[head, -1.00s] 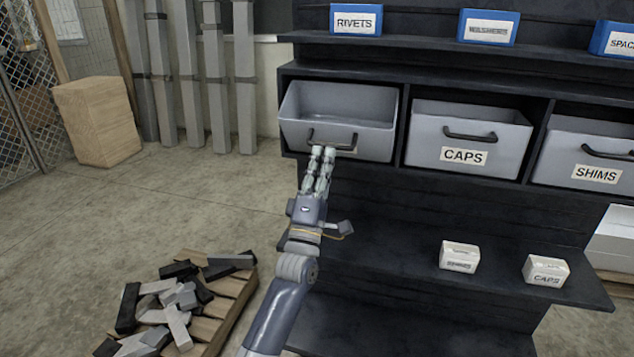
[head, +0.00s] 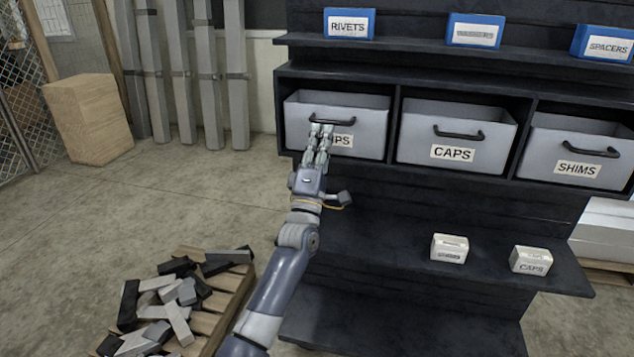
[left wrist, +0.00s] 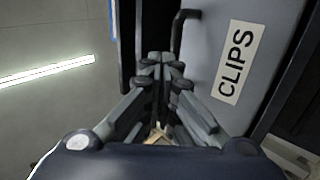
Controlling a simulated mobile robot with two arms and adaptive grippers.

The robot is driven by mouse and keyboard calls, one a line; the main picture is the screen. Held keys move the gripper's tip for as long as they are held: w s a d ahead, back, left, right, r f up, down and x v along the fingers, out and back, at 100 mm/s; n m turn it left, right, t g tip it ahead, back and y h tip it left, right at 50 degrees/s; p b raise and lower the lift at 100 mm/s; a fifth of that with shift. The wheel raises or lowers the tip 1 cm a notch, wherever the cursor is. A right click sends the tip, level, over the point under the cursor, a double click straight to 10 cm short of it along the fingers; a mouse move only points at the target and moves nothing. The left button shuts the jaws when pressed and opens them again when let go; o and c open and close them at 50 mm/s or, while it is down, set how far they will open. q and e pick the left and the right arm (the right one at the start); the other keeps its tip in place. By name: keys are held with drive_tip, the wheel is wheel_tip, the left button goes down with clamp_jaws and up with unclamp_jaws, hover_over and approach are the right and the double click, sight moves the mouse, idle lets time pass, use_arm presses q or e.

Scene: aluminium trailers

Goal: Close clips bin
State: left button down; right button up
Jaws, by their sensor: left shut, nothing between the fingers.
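The clips bin (head: 362,142) is a grey drawer with a dark handle in the left slot of the dark shelf unit. Its front now stands nearly in line with the CAPS bin beside it. My left gripper (head: 321,130) is shut and empty at the left part of the bin's front, just under the handle, and hides part of the label. In the left wrist view the CLIPS label (left wrist: 238,62) shows in full, right of my left gripper's closed fingers (left wrist: 163,60). Whether the fingertips touch the front is hard to tell. My right gripper is not in view.
The CAPS bin (head: 487,145) and SHIMS bin (head: 603,160) sit to the right. Blue boxes (head: 348,24) stand on the shelf above, two small white boxes (head: 449,248) on the lower shelf. A pallet of metal offcuts (head: 217,303) lies on the floor at left.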

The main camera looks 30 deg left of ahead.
use_arm(q)
drive_tip(key=shift+x, duration=0.8)
drive_tip(key=shift+w+r, duration=0.1)
